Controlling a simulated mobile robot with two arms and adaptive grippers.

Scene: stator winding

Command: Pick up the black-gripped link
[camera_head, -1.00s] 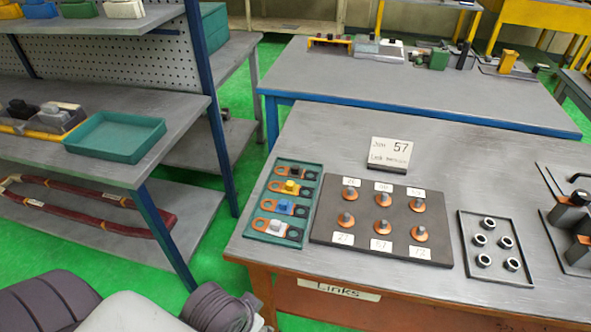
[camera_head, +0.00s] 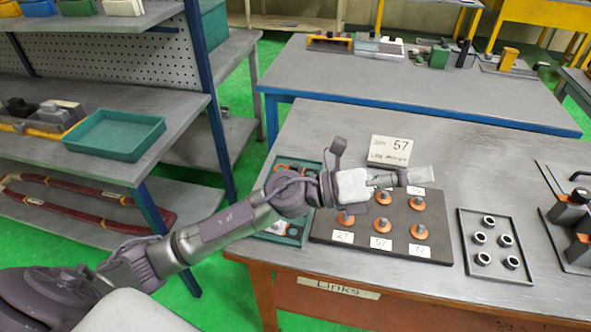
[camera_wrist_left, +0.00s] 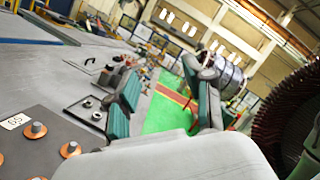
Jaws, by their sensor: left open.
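A teal tray (camera_head: 291,241) of links stands at the left end of the near table, largely covered by my left arm. My left gripper (camera_head: 405,178) is open and empty, above the far edge of the dark peg board, right of the tray and pointing right. In the left wrist view its two teal-padded fingers (camera_wrist_left: 165,100) stand apart with nothing between them. My right gripper is not in view.
The dark board (camera_head: 400,240) carries several upright pegs with copper rings and number labels. A tray of metal rings (camera_head: 496,262) lies to the right. A shelf with an empty green bin (camera_head: 115,135) stands left.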

